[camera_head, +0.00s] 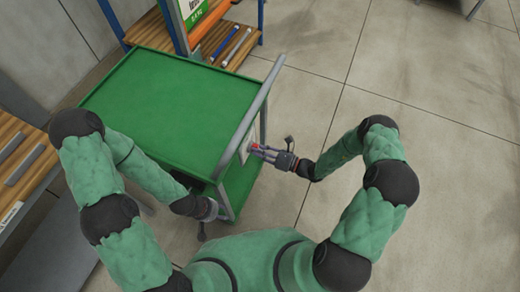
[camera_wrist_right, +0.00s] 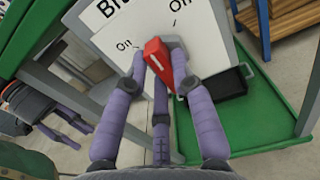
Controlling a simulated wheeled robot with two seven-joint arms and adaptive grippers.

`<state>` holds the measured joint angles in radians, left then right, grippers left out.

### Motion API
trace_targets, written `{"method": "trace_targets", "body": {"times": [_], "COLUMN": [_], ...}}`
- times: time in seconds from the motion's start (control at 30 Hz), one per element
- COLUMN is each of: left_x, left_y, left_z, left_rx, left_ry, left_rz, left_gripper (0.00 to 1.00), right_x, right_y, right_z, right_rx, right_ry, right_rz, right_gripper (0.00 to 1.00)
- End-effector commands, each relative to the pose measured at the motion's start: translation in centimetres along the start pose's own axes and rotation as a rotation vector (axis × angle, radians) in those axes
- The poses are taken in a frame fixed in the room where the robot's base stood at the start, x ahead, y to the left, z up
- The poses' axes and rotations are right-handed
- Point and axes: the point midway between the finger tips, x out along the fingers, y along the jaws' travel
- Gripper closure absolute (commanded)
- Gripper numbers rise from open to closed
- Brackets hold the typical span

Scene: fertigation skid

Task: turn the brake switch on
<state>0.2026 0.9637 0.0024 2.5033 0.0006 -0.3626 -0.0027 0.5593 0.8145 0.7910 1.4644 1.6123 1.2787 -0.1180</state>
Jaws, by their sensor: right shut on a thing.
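The brake switch is a red handle (camera_wrist_right: 158,62) on a grey base, on a white plate (camera_wrist_right: 112,45) fixed to the side of the green cart. In the head view my right gripper (camera_head: 258,152) reaches the plate from the right. My left gripper (camera_head: 206,212) is low by the cart's near corner; its fingers are unclear there.
The green cart top (camera_head: 165,100) is empty, with a grey push bar (camera_head: 250,115) along its right side. A black tray (camera_wrist_right: 218,84) sits near the switch. A wooden shelf (camera_head: 228,42) stands behind.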

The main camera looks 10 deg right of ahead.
Motion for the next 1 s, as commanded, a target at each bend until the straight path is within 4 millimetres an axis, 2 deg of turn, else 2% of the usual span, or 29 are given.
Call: {"method": "trace_targets", "body": {"times": [0.6,1.0], "left_x": [-0.57,-0.62], "left_y": [0.2,0.22], "left_z": [0.02,0.02], "left_rx": [0.0,0.0], "left_ry": [0.0,0.0], "left_rz": [0.0,0.0], "left_gripper": [0.6,0.6], "right_x": [-0.04,-0.03], "right_y": [0.17,0.2], "right_z": [-0.39,-0.56], "right_rx": [-0.561,-0.767], "right_ry": [0.001,0.002], "right_rz": [0.0,0.0], "right_gripper": [1.0,1.0]}}
